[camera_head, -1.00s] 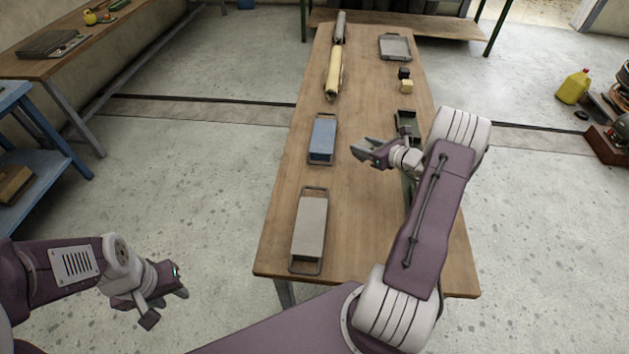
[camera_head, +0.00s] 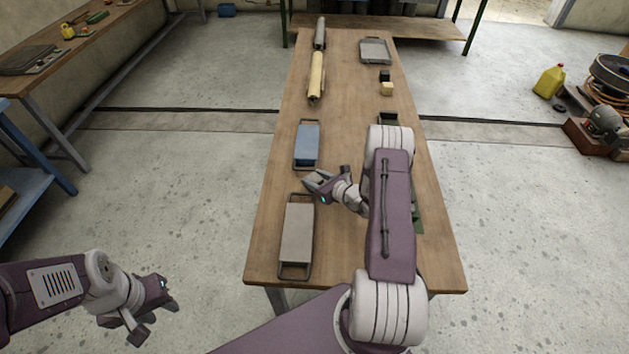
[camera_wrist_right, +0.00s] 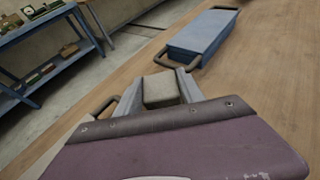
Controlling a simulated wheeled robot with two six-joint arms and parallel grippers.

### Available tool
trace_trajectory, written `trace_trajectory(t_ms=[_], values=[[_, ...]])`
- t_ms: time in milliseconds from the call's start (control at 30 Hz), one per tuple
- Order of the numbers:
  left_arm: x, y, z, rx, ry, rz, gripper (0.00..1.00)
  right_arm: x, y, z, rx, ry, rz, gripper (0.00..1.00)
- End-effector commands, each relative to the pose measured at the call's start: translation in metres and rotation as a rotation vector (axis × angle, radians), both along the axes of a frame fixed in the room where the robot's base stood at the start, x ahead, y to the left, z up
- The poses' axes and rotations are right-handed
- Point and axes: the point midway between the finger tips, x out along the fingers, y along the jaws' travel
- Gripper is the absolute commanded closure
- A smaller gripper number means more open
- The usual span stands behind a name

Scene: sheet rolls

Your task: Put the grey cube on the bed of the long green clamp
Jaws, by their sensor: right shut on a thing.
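My right gripper (camera_head: 318,184) is above the table between the blue block and the long grey block. In the right wrist view the right gripper (camera_wrist_right: 160,92) is shut on the grey cube (camera_wrist_right: 161,88), which sits between its fingers. The cube is hard to make out in the head view. Green parts (camera_head: 418,215) show beside my right forearm, and a dark part (camera_head: 388,118) shows beyond it. My arm hides what lies between, so I cannot tell whether they are one clamp. My left gripper (camera_head: 153,312) is open and empty, left of the table.
A blue block with handles (camera_head: 308,145) and a long grey block with handles (camera_head: 297,235) lie on the table's left side. A black cube (camera_head: 384,76), a pale yellow cube (camera_head: 387,89), a grey tray (camera_head: 375,51) and rolls (camera_head: 316,75) are farther back.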

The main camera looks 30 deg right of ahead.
Motion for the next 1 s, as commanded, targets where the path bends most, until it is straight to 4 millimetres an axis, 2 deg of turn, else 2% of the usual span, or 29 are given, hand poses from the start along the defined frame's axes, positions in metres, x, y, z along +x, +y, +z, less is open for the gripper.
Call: trace_trajectory(t_ms=[100,467,500,533,567,867,1000], values=[[0.0,0.0,0.0,0.0,0.0,0.0,0.64,0.0,0.0,-0.011,-0.001,-0.001,-0.001,0.99],[0.0,0.0,-0.006,0.0,0.0,0.0,0.64,0.0,-0.001,-0.017,-0.001,-0.002,0.001,0.99],[0.0,0.0,-0.004,0.0,0.0,0.0,0.64,0.0,0.0,-0.015,-0.001,-0.001,0.0,0.44],[0.0,0.0,-0.003,0.0,0.0,0.0,0.64,0.0,0.0,-0.015,-0.001,-0.001,0.0,0.35],[0.0,0.0,-0.003,0.0,0.0,0.0,0.64,0.0,0.0,-0.015,-0.001,-0.001,0.0,0.33],[0.0,0.0,0.002,0.0,0.0,0.0,0.64,0.0,0.0,-0.01,-0.001,-0.001,0.0,0.33],[0.0,0.0,-0.001,0.0,0.0,0.0,0.64,-0.015,-0.005,-0.005,0.001,-0.001,-0.004,0.33]])
